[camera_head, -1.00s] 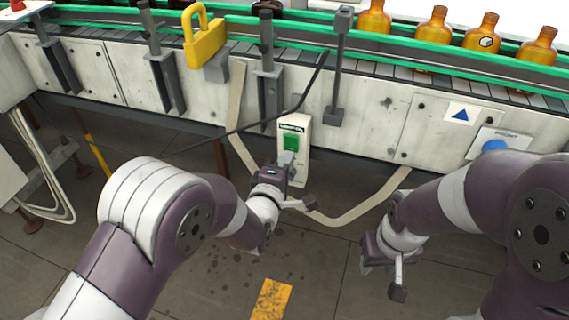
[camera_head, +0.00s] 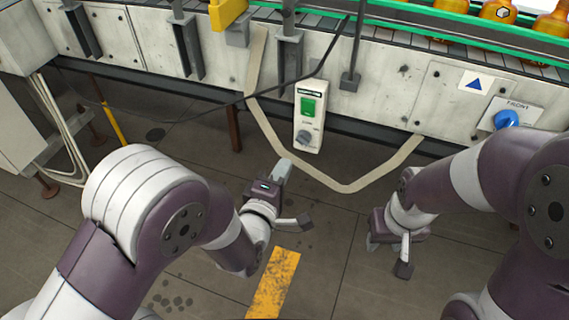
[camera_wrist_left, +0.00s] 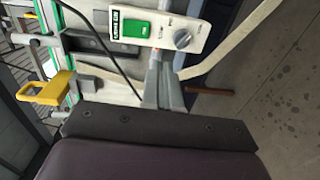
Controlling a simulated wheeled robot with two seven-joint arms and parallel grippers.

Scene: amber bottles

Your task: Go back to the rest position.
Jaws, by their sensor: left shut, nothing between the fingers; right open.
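My left gripper (camera_head: 283,169) is shut and empty, in front of and below-left of a white control box in the head view. Its closed fingers also show in the left wrist view (camera_wrist_left: 163,82), below the box in that picture. The white control box (camera_head: 311,88) carries a green switch (camera_head: 309,106) and a grey knob (camera_head: 303,137). In the left wrist view the green switch (camera_wrist_left: 132,27) and grey knob (camera_wrist_left: 182,39) are uncovered. My right gripper (camera_head: 388,256) is open and empty, low over the floor on the right.
The conveyor's grey side panel (camera_head: 390,95) runs across the back. Amber bottles (camera_head: 499,11) stand on it at upper right. A yellow padlock-shaped piece (camera_head: 227,12) and a blue knob (camera_head: 507,119) are on the conveyor side.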

